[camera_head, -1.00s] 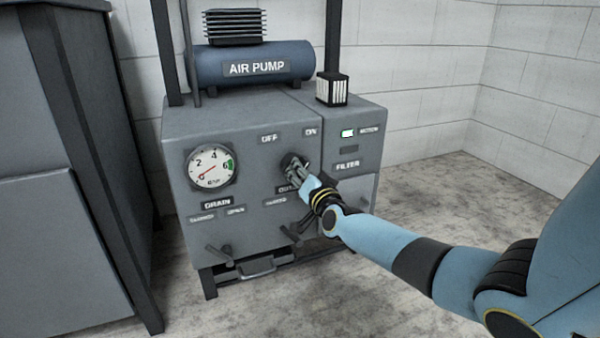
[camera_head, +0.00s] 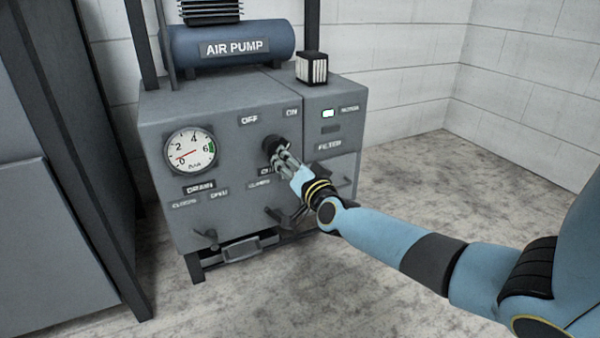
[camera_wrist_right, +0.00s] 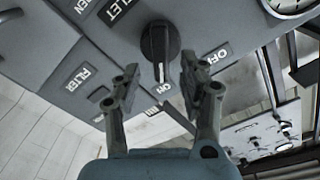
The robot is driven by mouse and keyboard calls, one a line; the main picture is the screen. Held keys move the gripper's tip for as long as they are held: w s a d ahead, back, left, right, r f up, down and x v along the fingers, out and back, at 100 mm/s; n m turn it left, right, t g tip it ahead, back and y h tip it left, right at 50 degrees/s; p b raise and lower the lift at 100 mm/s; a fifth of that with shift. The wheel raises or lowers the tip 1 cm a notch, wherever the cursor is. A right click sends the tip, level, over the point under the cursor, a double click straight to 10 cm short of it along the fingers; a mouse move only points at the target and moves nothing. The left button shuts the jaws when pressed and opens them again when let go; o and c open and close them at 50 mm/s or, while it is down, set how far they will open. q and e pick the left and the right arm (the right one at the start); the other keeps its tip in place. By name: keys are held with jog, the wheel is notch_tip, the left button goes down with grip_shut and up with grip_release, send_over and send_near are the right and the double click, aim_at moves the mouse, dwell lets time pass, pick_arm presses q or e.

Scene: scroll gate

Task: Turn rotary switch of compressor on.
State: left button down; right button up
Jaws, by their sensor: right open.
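The grey compressor (camera_head: 230,185) stands by the wall, with a blue tank labelled AIR PUMP on top. Its black rotary switch (camera_head: 275,144) is on the front panel below the OFF and ON labels, partly covered by my right gripper (camera_head: 284,160). In the right wrist view the switch (camera_wrist_right: 158,42) shows a white pointer line directed toward the ON label (camera_wrist_right: 163,88). The fingers of my right gripper (camera_wrist_right: 160,84) are apart and empty, one toward each side of the switch. I cannot tell whether they touch it. My left gripper is not in view.
A pressure gauge (camera_head: 190,151) is left of the switch, its red needle near the low end. The motor lamp (camera_head: 328,114) is lit. Drain (camera_head: 208,238) and outlet handles stick out below. A dark cabinet (camera_head: 50,190) stands at left; floor at right is clear.

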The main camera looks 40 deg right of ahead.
jog(key=v, duration=0.7)
jog(key=shift+s, duration=0.1)
